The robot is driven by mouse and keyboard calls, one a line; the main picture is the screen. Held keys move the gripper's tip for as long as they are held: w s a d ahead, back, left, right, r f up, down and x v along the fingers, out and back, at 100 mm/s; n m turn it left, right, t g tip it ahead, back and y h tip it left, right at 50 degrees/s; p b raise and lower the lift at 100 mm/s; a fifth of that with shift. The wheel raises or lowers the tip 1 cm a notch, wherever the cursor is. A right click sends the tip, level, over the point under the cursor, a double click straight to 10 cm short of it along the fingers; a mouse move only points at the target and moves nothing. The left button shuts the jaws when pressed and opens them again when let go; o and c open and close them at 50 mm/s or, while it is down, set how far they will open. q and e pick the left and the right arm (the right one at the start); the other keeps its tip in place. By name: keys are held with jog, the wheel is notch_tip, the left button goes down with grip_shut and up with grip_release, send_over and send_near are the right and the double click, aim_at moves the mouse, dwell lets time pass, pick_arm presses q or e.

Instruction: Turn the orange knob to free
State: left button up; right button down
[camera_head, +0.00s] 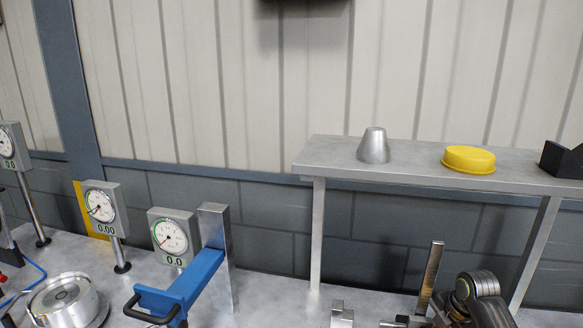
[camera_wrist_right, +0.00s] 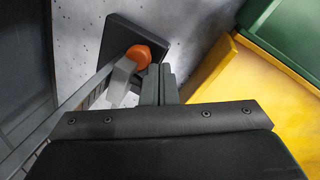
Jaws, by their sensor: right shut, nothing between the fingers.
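The orange knob (camera_wrist_right: 139,56) shows in the right wrist view, in front of a dark square plate. A light grey block (camera_wrist_right: 121,78) is just below and left of it. My right gripper (camera_wrist_right: 158,70) is shut and empty, with its fingertips just right of the knob in the picture. I cannot tell whether they touch it. The orange knob cannot be made out in the head view. My left gripper is in neither view.
A yellow panel (camera_wrist_right: 225,75) and a green one lie right of my fingers. In the head view, a shelf (camera_head: 330,148) holds a metal cone (camera_head: 374,146) and a yellow cap (camera_head: 468,159). Dial gauges (camera_head: 170,236) and a blue bar (camera_head: 195,280) stand left.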

jog(key=shift+f, duration=0.5)
jog(key=shift+w+r, duration=0.1)
jog(key=shift+w, duration=0.15)
jog(key=shift+d+r, duration=0.1)
dwell(0.6)
jog(key=shift+w+d+p, duration=0.1)
jog(key=shift+d+p, duration=0.3)
jog(key=shift+p, duration=0.8)
jog(key=shift+s+d+p, duration=0.1)
jog(key=shift+s+p, duration=0.25)
jog(key=shift+p, duration=0.2)
